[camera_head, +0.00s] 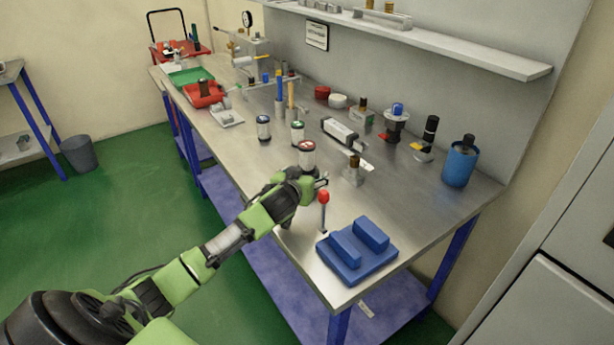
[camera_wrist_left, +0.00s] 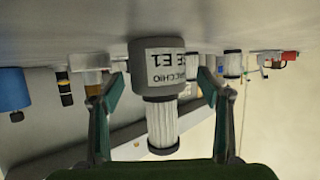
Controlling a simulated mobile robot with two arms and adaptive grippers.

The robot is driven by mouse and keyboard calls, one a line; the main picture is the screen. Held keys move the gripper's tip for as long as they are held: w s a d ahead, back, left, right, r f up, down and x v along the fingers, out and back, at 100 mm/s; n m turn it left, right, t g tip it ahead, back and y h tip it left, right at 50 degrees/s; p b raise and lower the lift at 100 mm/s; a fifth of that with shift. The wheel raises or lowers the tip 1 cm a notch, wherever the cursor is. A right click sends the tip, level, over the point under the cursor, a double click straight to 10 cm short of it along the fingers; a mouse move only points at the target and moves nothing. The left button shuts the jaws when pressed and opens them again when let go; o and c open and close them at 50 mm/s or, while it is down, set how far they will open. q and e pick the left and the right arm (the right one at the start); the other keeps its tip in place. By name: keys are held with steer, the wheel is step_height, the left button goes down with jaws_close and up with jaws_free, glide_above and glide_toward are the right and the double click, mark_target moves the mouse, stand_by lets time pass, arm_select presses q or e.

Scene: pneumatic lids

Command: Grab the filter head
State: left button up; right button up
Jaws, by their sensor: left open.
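A filter-like part (camera_wrist_left: 161,85) stands between the fingers in the left wrist view, which shows the scene upside down. It has a wide grey collar with a white lettered label, a white ribbed body and a dark end cap. In the head view a white canister with a red-marked top (camera_head: 307,153) stands just beyond my left gripper (camera_head: 314,183); it appears to be this part. My left gripper is open, with one finger on each side of the part. Gaps seem to show; contact is hard to tell. The gripper hides the canister's base. My right gripper is not in view.
A red-knobbed stick (camera_head: 323,198) and a blue block fixture (camera_head: 345,266) stand near the front edge. A brown-topped fitting (camera_head: 353,172) is close on the right. Two similar canisters (camera_head: 297,131) stand behind.

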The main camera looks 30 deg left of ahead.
arm_select(q)
steer(key=shift+w+a+f, duration=0.15)
steer(key=shift+w+f, duration=0.15)
steer(key=shift+w, duration=0.3)
steer(key=shift+r, duration=0.1)
steer(key=c, duration=1.5)
